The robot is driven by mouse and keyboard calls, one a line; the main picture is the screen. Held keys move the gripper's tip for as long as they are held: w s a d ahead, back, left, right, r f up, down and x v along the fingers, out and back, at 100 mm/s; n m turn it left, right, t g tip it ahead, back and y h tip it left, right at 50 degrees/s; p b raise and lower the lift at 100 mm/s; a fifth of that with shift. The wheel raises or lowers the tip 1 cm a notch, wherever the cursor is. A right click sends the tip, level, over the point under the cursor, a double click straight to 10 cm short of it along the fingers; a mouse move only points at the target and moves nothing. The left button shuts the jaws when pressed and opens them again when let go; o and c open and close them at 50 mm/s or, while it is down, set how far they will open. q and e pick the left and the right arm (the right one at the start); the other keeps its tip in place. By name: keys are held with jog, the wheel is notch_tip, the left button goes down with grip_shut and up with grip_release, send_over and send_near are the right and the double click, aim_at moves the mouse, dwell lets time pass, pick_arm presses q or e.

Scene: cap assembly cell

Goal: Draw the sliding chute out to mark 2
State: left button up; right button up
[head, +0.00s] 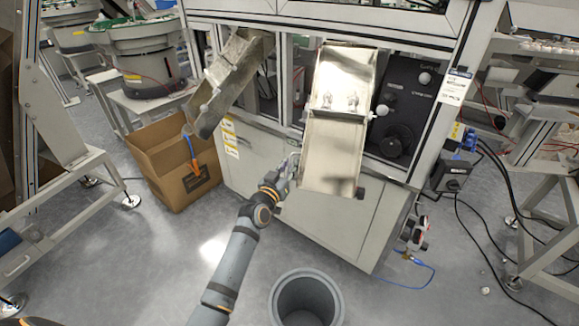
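The sliding chute (331,157) is a shiny metal tray sloping down from the front of the machine at the middle of the head view. Its lower section extends from under an upper section (345,75), with small fittings at the joint between them. My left gripper (293,161) is at the left edge of the lower section, about halfway down it. It is too small to tell whether its fingers touch the edge or are open or shut. I cannot make out any numbered marks on the chute. My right gripper is not in view.
A second metal chute (228,84) slopes toward an open cardboard box (143,160) at the left. A grey round bin (306,284) stands on the floor below the sliding chute. Cables lie on the floor at the right. Floor between box and bin is clear apart from my arm.

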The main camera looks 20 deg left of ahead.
pick_arm(q)
grip_shut()
jog(key=shift+f, duration=0.1)
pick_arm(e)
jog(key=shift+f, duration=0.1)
